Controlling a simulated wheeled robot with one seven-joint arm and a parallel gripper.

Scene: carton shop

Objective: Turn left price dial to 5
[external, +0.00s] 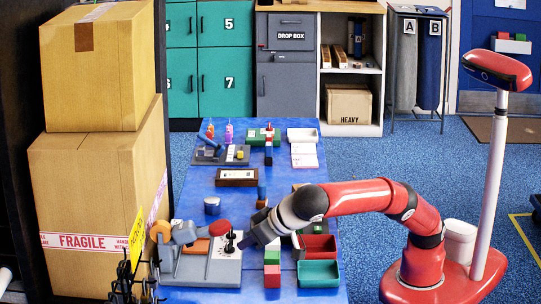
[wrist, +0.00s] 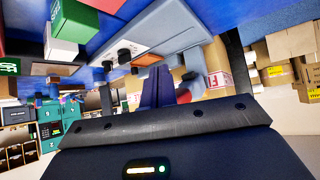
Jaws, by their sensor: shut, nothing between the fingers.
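A grey machine (external: 222,272) with a pale top stands at the near left of the blue table. Small black knobs (external: 230,242) stand on it beside my gripper (external: 250,243). My gripper is shut and empty, just right of the knobs; I cannot tell whether it touches one. In the wrist view, black knobs (wrist: 124,56) show on the grey machine (wrist: 165,35), beyond the shut fingers (wrist: 158,87). Which knob is the left price dial, and any numbers on it, are too small to tell.
A red tray (external: 318,246) and a teal tray (external: 318,274) lie right of the machine, with coloured blocks (external: 272,275) between. A red ball-ended handle (external: 220,228) rises from the machine. Stacked cartons (external: 95,180) stand left of the table.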

